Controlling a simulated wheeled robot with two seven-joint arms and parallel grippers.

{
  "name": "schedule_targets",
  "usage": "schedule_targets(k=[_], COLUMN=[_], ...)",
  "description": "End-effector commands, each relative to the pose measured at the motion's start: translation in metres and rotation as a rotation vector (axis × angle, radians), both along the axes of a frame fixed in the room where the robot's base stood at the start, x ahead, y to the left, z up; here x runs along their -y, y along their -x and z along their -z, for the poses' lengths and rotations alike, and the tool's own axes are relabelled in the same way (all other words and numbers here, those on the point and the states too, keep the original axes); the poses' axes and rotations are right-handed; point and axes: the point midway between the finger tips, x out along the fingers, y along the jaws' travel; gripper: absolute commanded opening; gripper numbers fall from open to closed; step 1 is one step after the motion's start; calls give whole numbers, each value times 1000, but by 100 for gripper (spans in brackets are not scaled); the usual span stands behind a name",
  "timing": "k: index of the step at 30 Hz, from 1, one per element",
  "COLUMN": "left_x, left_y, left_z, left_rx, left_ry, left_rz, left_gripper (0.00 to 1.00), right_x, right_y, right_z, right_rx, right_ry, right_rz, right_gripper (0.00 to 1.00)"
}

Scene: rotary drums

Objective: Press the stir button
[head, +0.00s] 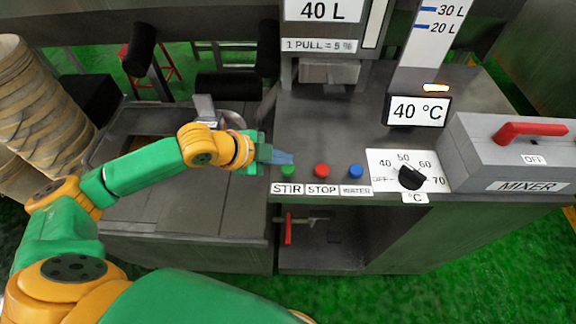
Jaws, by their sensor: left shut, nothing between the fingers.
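The stir button (288,171) is a small green button on the grey panel, above the label STIR (287,188). A red button (321,171) above STOP and a blue button (355,171) stand to its right. My left gripper (290,158) comes in from the left, shut and empty. Its tips are at the upper edge of the green button in the picture and hide part of it. I cannot tell whether they touch it. My right gripper is not in view.
A dial (411,177) with temperature marks and a grey MIXER box (510,155) with a red handle (530,130) are on the right. A display (417,111) reads 40 °C. Stacked round pieces (35,110) stand at the far left.

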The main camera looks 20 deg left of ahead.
Motion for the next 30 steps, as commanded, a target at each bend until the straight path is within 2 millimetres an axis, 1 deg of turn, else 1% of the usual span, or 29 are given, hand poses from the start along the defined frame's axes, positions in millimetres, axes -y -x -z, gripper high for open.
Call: schedule_targets(k=[17, 24, 30], left_x=[0, 0, 0], left_y=[0, 0, 0], left_z=[0, 8, 8], left_rx=[0, -2, 0], left_ry=[0, 0, 0], left_rz=[0, -1, 0], left_gripper=[0, 0, 0], right_x=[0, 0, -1], right_y=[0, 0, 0], right_z=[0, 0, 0], right_rx=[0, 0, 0], right_ry=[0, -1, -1], right_rz=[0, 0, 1], right_gripper=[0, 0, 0])
